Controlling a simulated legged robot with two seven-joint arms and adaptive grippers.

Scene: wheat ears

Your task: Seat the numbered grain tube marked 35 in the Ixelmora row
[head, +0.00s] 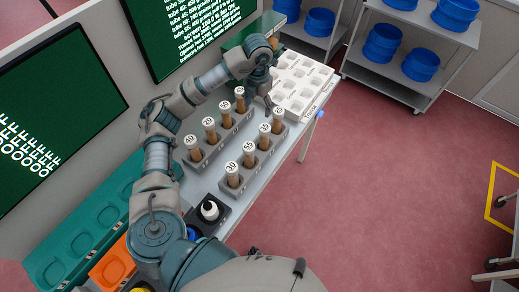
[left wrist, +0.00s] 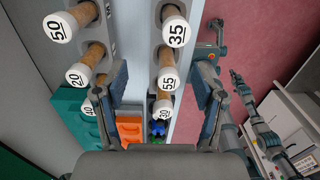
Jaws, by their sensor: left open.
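The tube marked 35 (head: 264,130) stands upright in the front grey rack (head: 234,185), between the 55 tube (head: 248,150) and a tube at the far end with a label too small to read. The 35 tube also shows at the top of the left wrist view (left wrist: 174,34). My left gripper (head: 267,106) is open, close above the far end of this rack; no tube is visibly gripped. A white tray (head: 299,84) with several empty sockets lies beyond it. What looks like my right arm shows small in the left wrist view.
A second rack behind holds the 40 tube (head: 191,145), the 20 tube (head: 209,126) and others. Green bins (head: 85,225) and an orange bin (head: 112,264) lie nearer left. The red floor to the right is open.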

